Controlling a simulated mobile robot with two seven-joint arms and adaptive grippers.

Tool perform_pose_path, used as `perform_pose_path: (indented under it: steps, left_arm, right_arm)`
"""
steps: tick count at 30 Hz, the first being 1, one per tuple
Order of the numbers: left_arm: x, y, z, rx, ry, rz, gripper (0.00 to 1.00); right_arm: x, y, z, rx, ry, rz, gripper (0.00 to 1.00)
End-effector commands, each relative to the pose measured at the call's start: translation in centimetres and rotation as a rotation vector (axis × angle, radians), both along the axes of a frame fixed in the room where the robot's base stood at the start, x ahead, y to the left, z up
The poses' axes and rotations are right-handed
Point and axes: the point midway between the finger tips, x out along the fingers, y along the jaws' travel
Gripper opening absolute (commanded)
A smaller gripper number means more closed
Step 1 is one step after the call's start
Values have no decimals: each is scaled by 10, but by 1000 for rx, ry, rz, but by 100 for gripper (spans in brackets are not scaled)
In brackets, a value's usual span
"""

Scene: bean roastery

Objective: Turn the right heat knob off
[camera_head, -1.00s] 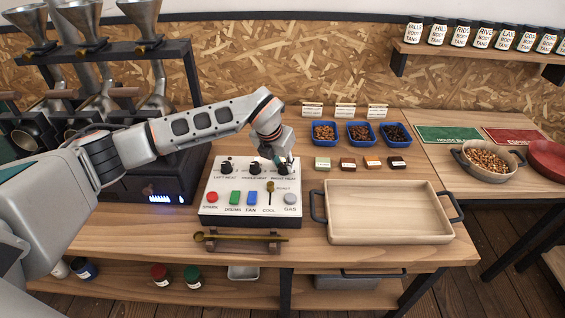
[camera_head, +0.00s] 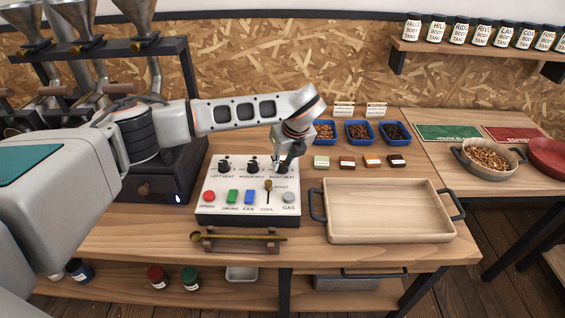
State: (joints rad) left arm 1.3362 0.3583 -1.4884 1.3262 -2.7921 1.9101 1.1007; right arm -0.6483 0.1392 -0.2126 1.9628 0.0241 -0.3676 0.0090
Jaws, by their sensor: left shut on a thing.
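The control box (camera_head: 215,207) stands on the wooden bench, white-topped with several labelled controls. Along its back row are the black left heat knob (camera_head: 224,164), the middle heat knob (camera_head: 252,163) and the right heat knob (camera_head: 280,167). My left gripper (camera_head: 282,166) reaches down from above onto the right heat knob and is shut on it. The gripper hides much of that knob, so its pointer cannot be read. My right gripper is not in view.
A wooden tray (camera_head: 385,238) with dark handles lies right of the box. Blue bean dishes (camera_head: 359,132) and small colored blocks (camera_head: 347,162) stand behind it. A brass scoop (camera_head: 240,238) rests on a stand in front. The roaster (camera_head: 160,186) is at left.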

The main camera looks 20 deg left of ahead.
Motion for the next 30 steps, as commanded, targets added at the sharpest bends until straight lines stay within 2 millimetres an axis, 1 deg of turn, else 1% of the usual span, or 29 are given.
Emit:
perform_pose_path:
  steps: [6,12,20,30]
  left_arm:
    - [1,-1,0,1,0,163,2]
    - [2,-1,0,0,0,266,2]
    - [1,-1,-1,0,1,333,2]
    - [1,-1,-1,-1,2,342,2]
  right_arm:
    - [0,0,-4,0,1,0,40]
    - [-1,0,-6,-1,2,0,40]
    - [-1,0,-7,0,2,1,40]
    - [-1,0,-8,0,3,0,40]
